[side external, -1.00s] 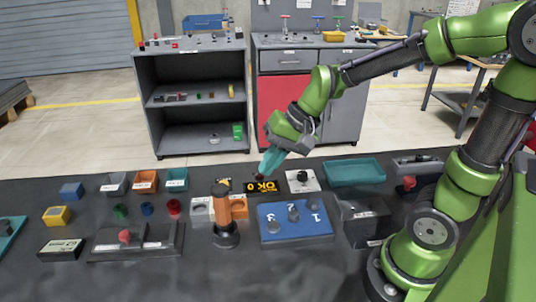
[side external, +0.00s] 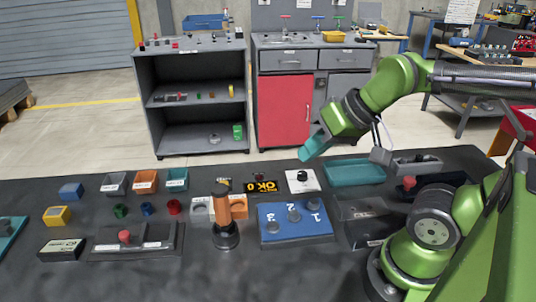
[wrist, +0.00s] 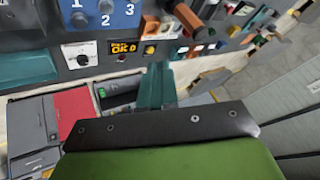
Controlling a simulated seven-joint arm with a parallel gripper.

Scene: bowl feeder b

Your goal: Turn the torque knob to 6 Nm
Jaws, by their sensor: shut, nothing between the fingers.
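The torque knob (side external: 302,175) is a black dial on a white plate (side external: 296,187) near the far edge of the dark table. It also shows in the wrist view (wrist: 82,59), left of my fingers; its marks are too small to read. My gripper (side external: 303,158) has teal fingers and is shut and empty. It hangs above the level of the knob and apart from it, toward the table's far edge. The fingers also show in the wrist view (wrist: 157,75).
A display (side external: 260,187) reading "OK 0" sits left of the knob. A blue numbered block (side external: 284,234) lies in front, a teal tray (side external: 354,173) to the right. An orange-handled tool (side external: 223,205) stands upright at front left. Shelves (side external: 198,155) stand behind the table.

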